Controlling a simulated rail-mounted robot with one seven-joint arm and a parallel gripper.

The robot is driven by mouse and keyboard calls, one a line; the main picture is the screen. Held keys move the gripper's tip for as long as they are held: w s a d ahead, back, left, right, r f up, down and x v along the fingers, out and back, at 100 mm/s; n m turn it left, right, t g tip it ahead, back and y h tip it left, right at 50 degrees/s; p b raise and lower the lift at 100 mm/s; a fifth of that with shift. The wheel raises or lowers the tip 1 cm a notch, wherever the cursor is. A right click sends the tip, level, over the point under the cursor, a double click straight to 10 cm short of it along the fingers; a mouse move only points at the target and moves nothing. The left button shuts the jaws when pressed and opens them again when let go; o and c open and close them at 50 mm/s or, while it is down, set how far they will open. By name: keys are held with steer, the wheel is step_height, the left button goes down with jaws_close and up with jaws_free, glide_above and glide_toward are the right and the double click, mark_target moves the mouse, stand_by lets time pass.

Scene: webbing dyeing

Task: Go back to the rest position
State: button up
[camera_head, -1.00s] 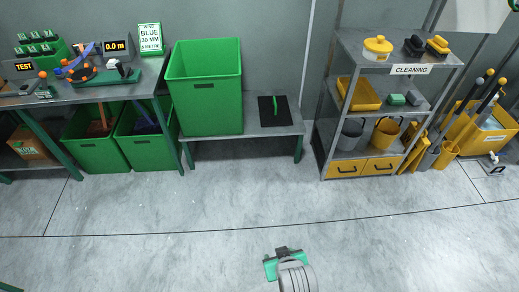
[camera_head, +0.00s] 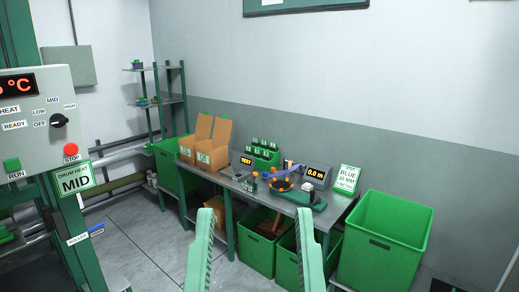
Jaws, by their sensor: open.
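My gripper (camera_head: 254,213) shows at the bottom centre of the head view as two long green fingers with ridged inner edges. The fingers stand wide apart and point away toward the workbench. The rest of my arm is outside the picture.
A grey workbench (camera_head: 232,184) with a display and cartons stands ahead. A tall green bin (camera_head: 385,245) is right, and smaller green bins (camera_head: 256,246) sit underneath. A control panel (camera_head: 32,122) stands close at left. Clear floor (camera_head: 130,245) lies between.

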step_height(320, 180, up, 20)
steer(key=p, duration=1.5)
steer(key=shift+w+f, duration=0.15)
steer(key=shift+f, duration=0.1)
